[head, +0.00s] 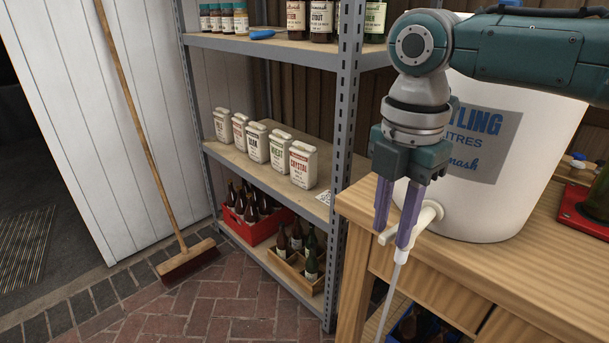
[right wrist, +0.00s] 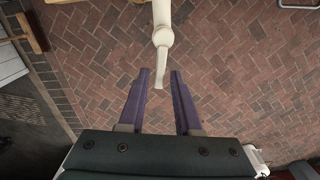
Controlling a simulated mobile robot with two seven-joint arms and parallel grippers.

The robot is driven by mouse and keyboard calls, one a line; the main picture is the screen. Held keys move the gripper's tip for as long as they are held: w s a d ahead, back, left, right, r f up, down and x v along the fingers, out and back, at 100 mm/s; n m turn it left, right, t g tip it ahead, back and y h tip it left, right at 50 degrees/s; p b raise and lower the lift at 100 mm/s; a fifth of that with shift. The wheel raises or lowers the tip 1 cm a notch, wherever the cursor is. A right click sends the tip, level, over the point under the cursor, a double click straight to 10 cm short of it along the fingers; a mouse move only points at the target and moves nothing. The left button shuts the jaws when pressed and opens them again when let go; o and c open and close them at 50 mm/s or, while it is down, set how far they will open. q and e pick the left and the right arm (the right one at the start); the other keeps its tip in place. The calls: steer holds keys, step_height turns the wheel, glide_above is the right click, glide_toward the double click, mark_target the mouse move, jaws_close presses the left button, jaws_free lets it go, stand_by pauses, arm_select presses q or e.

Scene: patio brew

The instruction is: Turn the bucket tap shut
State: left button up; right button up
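The white bucket (head: 480,195), with blue lettering on a grey label, stands on the wooden bench. Its white tap (head: 427,216) sticks out low on its left side, with a lever (head: 388,237) pointing left and a pale tube hanging below. My right gripper (head: 392,236) points down over the tap with its two purple fingers apart. In the right wrist view, the tap's lever (right wrist: 159,78) reaches between the open fingertips (right wrist: 161,74), with a gap visible on each side. My left gripper is not in view.
A metal shelf (head: 345,120) with jars, bottles, white tubs and a red crate (head: 262,228) stands left of the bench (head: 500,268). A broom (head: 185,262) leans on the white wall. A red tray (head: 572,213) lies at the right.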

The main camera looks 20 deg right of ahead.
jaws_close()
steer(key=shift+w, duration=0.1)
stand_by(0.4)
steer(key=shift+w+d+m, duration=0.4)
steer(key=shift+w+m, duration=0.45)
steer(key=shift+m, duration=1.85)
steer(key=shift+w+d+m, duration=0.4)
steer(key=shift+w+m, duration=0.4)
steer(key=shift+m, duration=1.9)
steer(key=shift+w+d+m, duration=0.4)
steer(key=shift+w+m, duration=0.45)
steer(key=shift+m, duration=1.85)
steer(key=shift+d, duration=0.1)
steer(key=shift+o, duration=1.3)
jaws_free()
